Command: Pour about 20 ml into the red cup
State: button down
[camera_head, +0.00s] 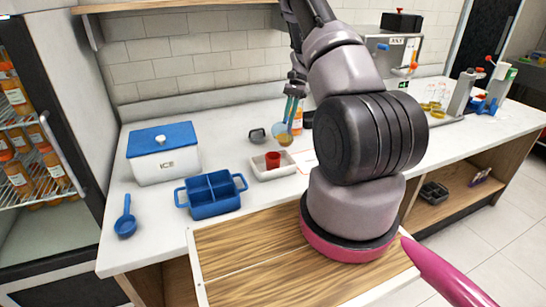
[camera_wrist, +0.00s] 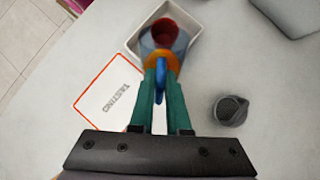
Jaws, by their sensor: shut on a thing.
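My gripper (camera_head: 291,98) has green fingers and is shut on the blue handle of a clear vessel (camera_head: 287,129) with orange juice in it. The vessel is held up in the air above the counter and looks tilted. The red cup (camera_head: 272,160) stands in a small white tray (camera_head: 287,174), below and a little left of the vessel in the head view. In the wrist view my gripper (camera_wrist: 161,92) points toward the tray (camera_wrist: 133,43), and the red cup (camera_wrist: 165,31) shows just beyond the vessel's orange juice (camera_wrist: 163,59). I cannot see any stream of juice.
A grey cup-like item (camera_head: 257,136) stands behind the tray; it also shows in the wrist view (camera_wrist: 230,110). A card marked TASTING (camera_wrist: 108,98) lies beside the tray. A blue divided bin (camera_head: 213,205), an ice box (camera_head: 165,163) and a blue scoop (camera_head: 126,225) are left.

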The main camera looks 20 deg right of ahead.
aim_at(285, 122)
jog(key=shift+s+a+r+t+h, duration=0.3)
jog(key=shift+s+a+h, duration=0.2)
jog(key=shift+a, duration=0.15)
jog(key=shift+s+a+f+t+h+p, duration=0.25)
jog(key=shift+s+a+t+h, duration=0.2)
jog(key=shift+a+t+h, duration=0.4)
jog(key=shift+h, duration=0.35)
jog(key=shift+s+a+r+t+h+p, duration=0.5)
jog(key=shift+t+h+p, duration=0.25)
jog(key=shift+p, duration=0.5)
jog(key=shift+w+d+f+p, duration=0.1)
jog(key=shift+w+d+p, duration=0.2)
jog(key=shift+p, duration=0.35)
jog(key=shift+s+a+f+t+h+p, duration=0.15)
jog(key=shift+s+a+t+h+p, duration=0.25)
jog(key=shift+p, duration=0.7)
jog(key=shift+w+d, duration=0.2)
